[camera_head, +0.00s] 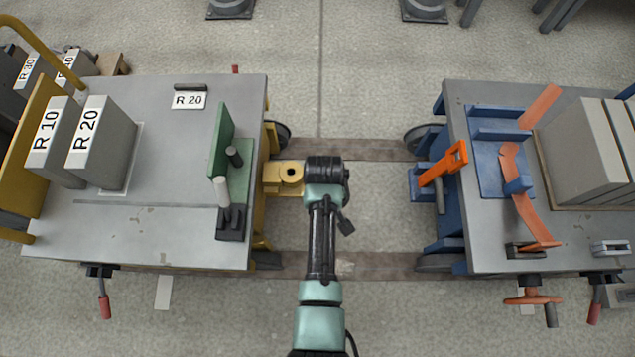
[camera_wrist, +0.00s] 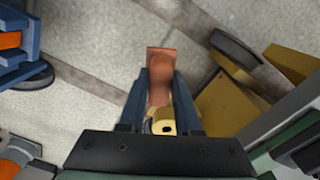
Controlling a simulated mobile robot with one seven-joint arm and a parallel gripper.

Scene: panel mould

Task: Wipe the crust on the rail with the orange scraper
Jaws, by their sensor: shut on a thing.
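My gripper (camera_wrist: 163,80) is shut on a copper-brown piece (camera_wrist: 160,68) that sticks out past the fingertips in the wrist view. I cannot tell for sure what this piece is. In the head view my gripper is hidden under my arm, in the gap between two carts.
The left cart (camera_head: 150,235) bears grey blocks marked R 10 and R 20 (camera_head: 101,145) and a green upright plate (camera_head: 220,140). A yellow bracket (camera_head: 283,178) juts beside my wrist. The right cart (camera_head: 490,235) bears salmon strips (camera_head: 540,105) and grey panels (camera_head: 570,155).

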